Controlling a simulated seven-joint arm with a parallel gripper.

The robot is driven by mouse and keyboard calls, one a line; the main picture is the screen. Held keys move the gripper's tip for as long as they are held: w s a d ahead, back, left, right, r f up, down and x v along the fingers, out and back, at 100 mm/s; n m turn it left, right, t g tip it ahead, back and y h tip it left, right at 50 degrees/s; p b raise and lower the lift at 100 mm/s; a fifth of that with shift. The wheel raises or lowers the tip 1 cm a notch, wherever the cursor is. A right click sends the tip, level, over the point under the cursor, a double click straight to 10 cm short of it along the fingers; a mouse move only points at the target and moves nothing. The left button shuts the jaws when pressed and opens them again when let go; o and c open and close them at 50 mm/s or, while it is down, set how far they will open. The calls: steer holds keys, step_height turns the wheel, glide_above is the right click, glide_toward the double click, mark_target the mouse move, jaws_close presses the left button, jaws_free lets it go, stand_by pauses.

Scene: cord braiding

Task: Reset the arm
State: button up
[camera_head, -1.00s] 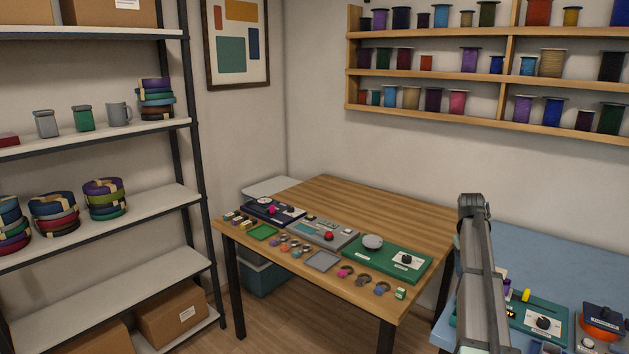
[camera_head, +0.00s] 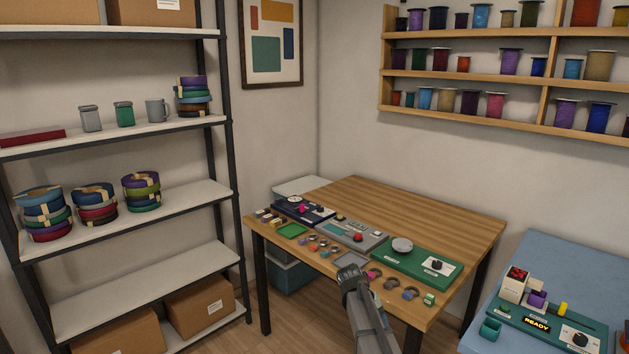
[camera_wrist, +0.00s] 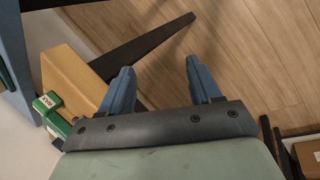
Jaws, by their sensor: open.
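My gripper (camera_wrist: 160,85) shows in the wrist view with its two blue fingers spread apart and nothing between them. It points down past the edge of the wooden table toward the wood floor. In the head view my arm rises in front of the wooden table (camera_head: 420,213), and the fingers are not visible there. The table holds a dark blue device, a grey device (camera_head: 350,235) and a green device (camera_head: 415,262) in a row.
A green block (camera_wrist: 48,103) sits at the table's edge in the wrist view. A blue table (camera_head: 562,270) at right holds a green unit (camera_head: 545,322) reading READY. A metal shelf (camera_head: 140,215) with cord coils stands at left. Spool racks hang on the back wall.

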steer(key=s+f+g+y, duration=0.2)
steer(key=s+f+g, duration=0.1)
steer(key=s+f, duration=1.9)
steer(key=s+f+g+y, duration=0.1)
steer(key=s+f, duration=0.3)
steer(key=s, duration=0.5)
steer(key=s+a+f+m+g+y, duration=0.1)
steer(key=s+f, duration=0.3)
steer(key=s, duration=0.6)
steer(key=s+f+g+y, duration=0.1)
steer(key=s+f, duration=0.3)
steer(key=s, duration=0.6)
steer(key=shift+a+m, duration=0.25)
steer(key=shift+m, duration=0.05)
